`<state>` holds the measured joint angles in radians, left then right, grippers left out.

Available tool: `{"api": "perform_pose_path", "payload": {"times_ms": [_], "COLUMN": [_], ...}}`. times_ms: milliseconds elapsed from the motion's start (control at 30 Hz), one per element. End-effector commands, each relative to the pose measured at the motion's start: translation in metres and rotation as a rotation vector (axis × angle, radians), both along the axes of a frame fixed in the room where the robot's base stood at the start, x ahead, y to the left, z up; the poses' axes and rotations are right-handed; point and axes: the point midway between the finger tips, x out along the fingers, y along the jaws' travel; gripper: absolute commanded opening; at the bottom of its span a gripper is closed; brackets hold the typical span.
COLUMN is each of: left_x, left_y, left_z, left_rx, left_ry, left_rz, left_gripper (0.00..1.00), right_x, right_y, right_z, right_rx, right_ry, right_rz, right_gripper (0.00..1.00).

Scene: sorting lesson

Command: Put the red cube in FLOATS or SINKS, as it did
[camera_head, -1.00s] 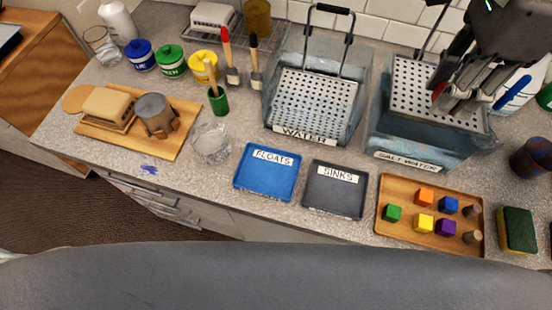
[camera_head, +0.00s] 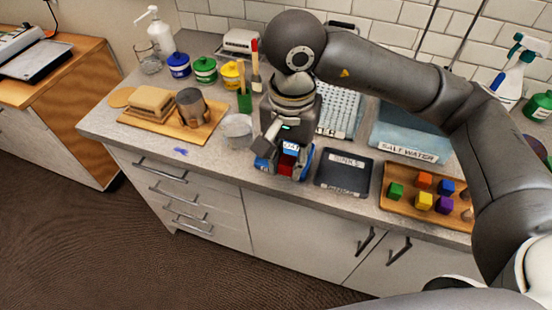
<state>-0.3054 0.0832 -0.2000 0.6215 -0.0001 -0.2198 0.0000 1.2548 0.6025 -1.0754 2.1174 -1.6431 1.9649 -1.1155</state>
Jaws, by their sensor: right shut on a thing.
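My right gripper (camera_head: 287,166) points down over the blue FLOATS tray and is shut on the red cube (camera_head: 287,163). The red cube shows between the fingers; whether it touches the tray I cannot tell. The FLOATS tray (camera_head: 306,158) is mostly hidden behind my gripper, with only blue edges and part of its label showing. The dark grey SINKS tray (camera_head: 343,179) lies just right of it and looks empty. My left gripper is not in view.
A wooden tray (camera_head: 402,206) with several coloured cubes is at the right. The SALT WATER tank (camera_head: 412,151) stands behind it. A glass bowl (camera_head: 237,130) and a wooden board (camera_head: 146,125) with a sandwich and metal cup are at the left. The counter's front edge is close.

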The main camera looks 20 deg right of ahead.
Motion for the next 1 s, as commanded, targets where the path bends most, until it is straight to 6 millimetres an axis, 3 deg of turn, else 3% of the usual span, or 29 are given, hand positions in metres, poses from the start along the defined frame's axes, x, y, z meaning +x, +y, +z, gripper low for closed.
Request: {"api": "perform_pose_path", "payload": {"times_ms": [100,200,300,500,833,1000], "left_x": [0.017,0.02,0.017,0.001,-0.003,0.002], "left_y": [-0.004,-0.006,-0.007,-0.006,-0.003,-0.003], "left_z": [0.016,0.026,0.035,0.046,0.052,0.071], "left_rx": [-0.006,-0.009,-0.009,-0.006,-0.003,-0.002], "left_ry": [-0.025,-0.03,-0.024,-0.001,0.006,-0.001], "left_rz": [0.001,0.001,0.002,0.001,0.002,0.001], "left_gripper": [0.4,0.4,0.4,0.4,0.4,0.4], "right_x": [0.026,0.05,0.074,0.102,0.12,0.119], "right_y": [-0.009,-0.016,-0.022,-0.029,-0.034,-0.034], "right_z": [-0.008,-0.019,-0.03,-0.069,-0.092,-0.112], "right_rx": [-0.004,-0.004,-0.004,-0.002,-0.002,-0.003], "right_ry": [0.007,0.006,0.006,0.005,0.003,0.007], "right_rz": [-0.009,-0.009,-0.009,-0.005,-0.004,-0.004], "right_gripper": [0.09,0.09,0.1,0.09,0.09,0.09]}}
